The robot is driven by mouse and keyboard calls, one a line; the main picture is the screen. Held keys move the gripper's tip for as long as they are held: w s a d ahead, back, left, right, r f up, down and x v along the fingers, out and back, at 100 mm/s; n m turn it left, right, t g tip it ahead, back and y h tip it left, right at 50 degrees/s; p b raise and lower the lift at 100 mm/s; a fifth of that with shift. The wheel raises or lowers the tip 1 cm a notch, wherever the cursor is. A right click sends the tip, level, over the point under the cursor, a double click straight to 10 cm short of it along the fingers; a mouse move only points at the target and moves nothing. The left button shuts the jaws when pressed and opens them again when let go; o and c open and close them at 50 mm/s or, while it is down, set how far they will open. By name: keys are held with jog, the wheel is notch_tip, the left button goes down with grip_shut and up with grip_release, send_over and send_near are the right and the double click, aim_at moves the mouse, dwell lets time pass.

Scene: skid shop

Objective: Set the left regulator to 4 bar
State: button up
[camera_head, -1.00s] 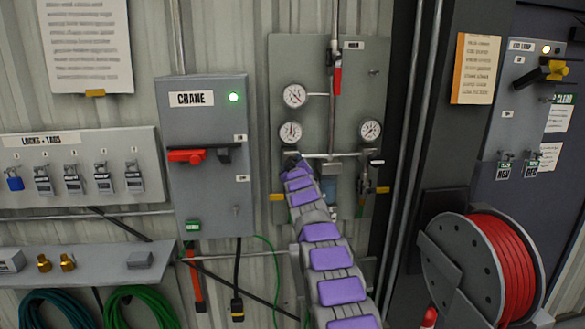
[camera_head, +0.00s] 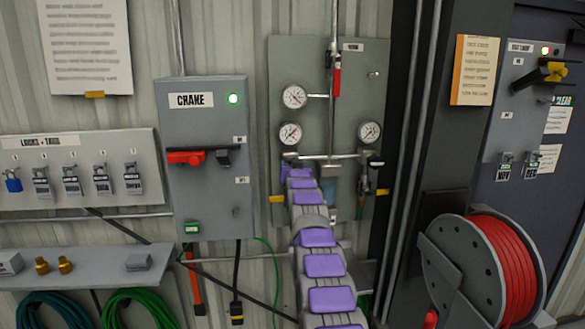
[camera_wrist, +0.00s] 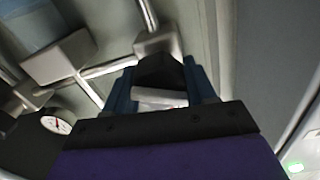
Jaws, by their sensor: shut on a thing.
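The left regulator's gauge (camera_head: 290,134) is a round white dial on the grey panel (camera_head: 350,80). Its needle lies on a diagonal, but the scale is too small to read. My gripper (camera_head: 299,168) is just below this gauge, and my arm hides the left regulator's knob in the head view. In the wrist view the blue fingers of my gripper (camera_wrist: 160,88) are closed around a dark knob (camera_wrist: 160,69). A gauge at lower left in the wrist view (camera_wrist: 57,124) is partly cut off by shadow; I cannot tell which one it is.
Another gauge (camera_head: 294,97) sits above, and the right gauge (camera_head: 370,132) is beside a second regulator. A red-handled valve (camera_head: 337,78) is on the upper pipe. The CRANE box (camera_head: 205,125) with a green light stands close left. A red hose reel (camera_head: 490,265) is at lower right.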

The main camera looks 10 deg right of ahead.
dwell(0.6)
jog(key=o, duration=1)
jog(key=shift+s+a+r, duration=0.1)
